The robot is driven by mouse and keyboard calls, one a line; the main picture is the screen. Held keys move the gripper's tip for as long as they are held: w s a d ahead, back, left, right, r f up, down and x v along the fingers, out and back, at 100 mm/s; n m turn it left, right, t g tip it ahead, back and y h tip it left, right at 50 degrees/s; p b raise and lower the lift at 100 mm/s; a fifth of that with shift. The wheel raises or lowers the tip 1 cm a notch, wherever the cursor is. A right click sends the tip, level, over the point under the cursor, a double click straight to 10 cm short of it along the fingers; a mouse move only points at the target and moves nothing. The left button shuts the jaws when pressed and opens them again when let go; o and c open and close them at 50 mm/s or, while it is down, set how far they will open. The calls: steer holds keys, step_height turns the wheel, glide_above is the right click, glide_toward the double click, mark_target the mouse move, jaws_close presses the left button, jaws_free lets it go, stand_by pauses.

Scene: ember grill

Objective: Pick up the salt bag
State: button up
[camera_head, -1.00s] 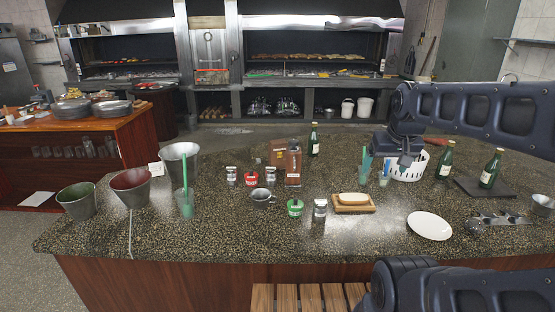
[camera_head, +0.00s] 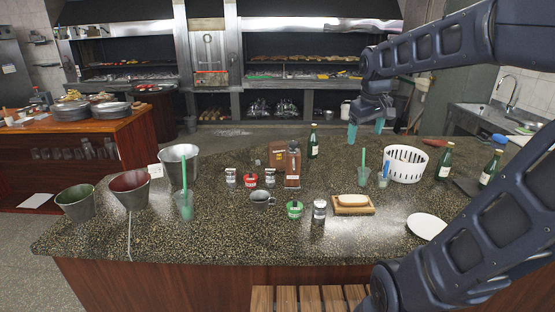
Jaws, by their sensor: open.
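No bag marked as salt can be made out for sure. A brown packet (camera_head: 277,153) stands behind and left of a brown bottle (camera_head: 293,165) on the speckled counter; its label is too small to read, and the bottle hides part of it. My gripper (camera_head: 366,130) has teal fingertips set apart, with nothing between them. It points down above the back of the counter, right of the packet and of a green bottle (camera_head: 313,142).
A white basket (camera_head: 404,165), cups with green straws (camera_head: 363,170), a soap bar on a wooden dish (camera_head: 353,205) and a white plate (camera_head: 427,226) are on the right. Small jars (camera_head: 319,210) and a metal cup (camera_head: 261,199) stand in front of the packet. Metal buckets (camera_head: 130,188) are left.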

steer(key=w+a+r+n+g, duration=0.1)
steer(key=w+a+n, duration=0.35)
steer(key=w, duration=0.75)
steer(key=n+g+h, duration=0.1)
steer(key=n+h, duration=0.3)
steer(key=n, duration=0.8)
glide_toward(277, 143)
steer(key=shift+x, duration=0.8)
steer(key=shift+d+f, duration=0.15)
steer(key=shift+f, duration=0.25)
steer(key=x, duration=1)
steer(key=shift+s, duration=0.1)
steer(key=shift+c, duration=0.2)
jaws_close()
